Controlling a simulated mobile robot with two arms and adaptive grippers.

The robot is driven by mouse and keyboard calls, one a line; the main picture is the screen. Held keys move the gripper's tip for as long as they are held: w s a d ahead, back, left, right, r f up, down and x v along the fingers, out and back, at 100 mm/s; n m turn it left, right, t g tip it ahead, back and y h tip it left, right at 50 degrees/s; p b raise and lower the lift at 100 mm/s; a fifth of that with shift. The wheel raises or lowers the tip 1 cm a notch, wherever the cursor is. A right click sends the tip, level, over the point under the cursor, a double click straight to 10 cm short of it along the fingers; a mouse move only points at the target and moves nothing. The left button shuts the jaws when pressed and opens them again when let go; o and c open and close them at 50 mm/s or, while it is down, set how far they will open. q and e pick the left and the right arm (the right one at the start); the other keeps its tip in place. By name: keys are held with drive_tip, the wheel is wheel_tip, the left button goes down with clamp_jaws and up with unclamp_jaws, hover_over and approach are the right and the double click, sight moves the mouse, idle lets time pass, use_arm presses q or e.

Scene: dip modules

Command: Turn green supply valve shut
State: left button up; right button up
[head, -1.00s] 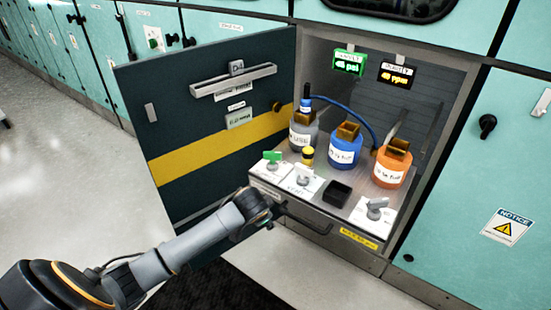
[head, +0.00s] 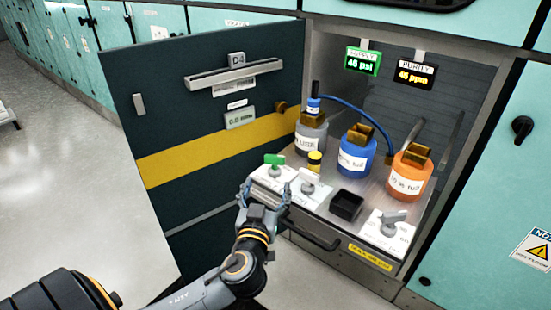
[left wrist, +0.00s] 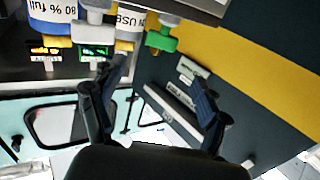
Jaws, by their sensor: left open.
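The green supply valve (head: 274,160) has a green handle on a white labelled plate, at the left front of the pull-out shelf (head: 325,207). In the left wrist view, which is upside down, the green handle (left wrist: 161,40) shows near the top, beyond the fingertips. My left gripper (head: 263,192) is open and empty, just in front of and below the valve in the head view. Its two fingers are spread apart in the left wrist view (left wrist: 155,80), with a clear gap between them and no visible contact with the handle. My right gripper is not in view.
Grey-white valves (head: 309,179) and (head: 394,217) stand on the shelf, with a black tray (head: 346,205) between. A grey bottle (head: 310,135), blue bottle (head: 355,152) and orange bottle (head: 408,174) stand behind. The open dark door (head: 200,100) is left. A green display (head: 363,61) reads about 48 psi.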

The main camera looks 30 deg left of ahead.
sight(274, 160)
use_arm(q)
drive_tip(key=x, duration=1.2)
drive_tip(key=shift+w+a+f, duration=0.15)
drive_tip(key=shift+w, duration=0.1)
drive_tip(key=c, duration=1.2)
